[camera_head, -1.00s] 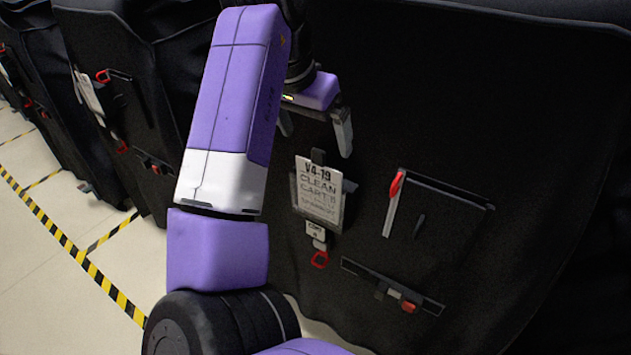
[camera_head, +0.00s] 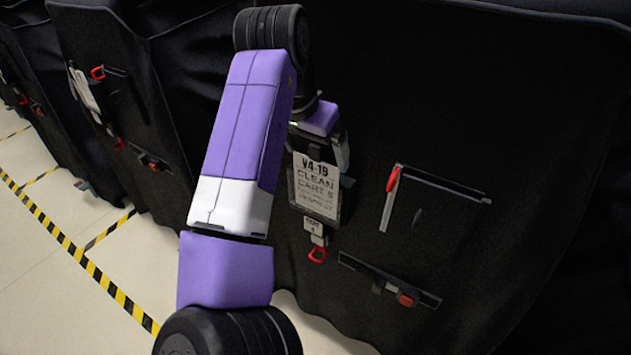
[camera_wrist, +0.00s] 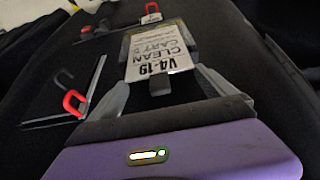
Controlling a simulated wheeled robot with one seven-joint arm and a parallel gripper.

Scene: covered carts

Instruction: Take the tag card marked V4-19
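The white tag card marked V4-19 (camera_head: 317,187) sits in a pocket on the front of the black cart cover. In the wrist view the card (camera_wrist: 157,47) appears upside down, with a small dark clip at its V4-19 edge. My gripper (camera_head: 322,152) is at the card's top edge in the head view, partly hidden by my arm. In the wrist view my gripper (camera_wrist: 163,78) is open, with one grey finger on each side of the card's top end. I cannot tell whether the fingers touch it.
A small white label with a red clip (camera_head: 317,254) hangs below the card. A lower pocket holds a red-ended item (camera_head: 407,299). Another covered cart (camera_head: 150,90) stands to the left.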

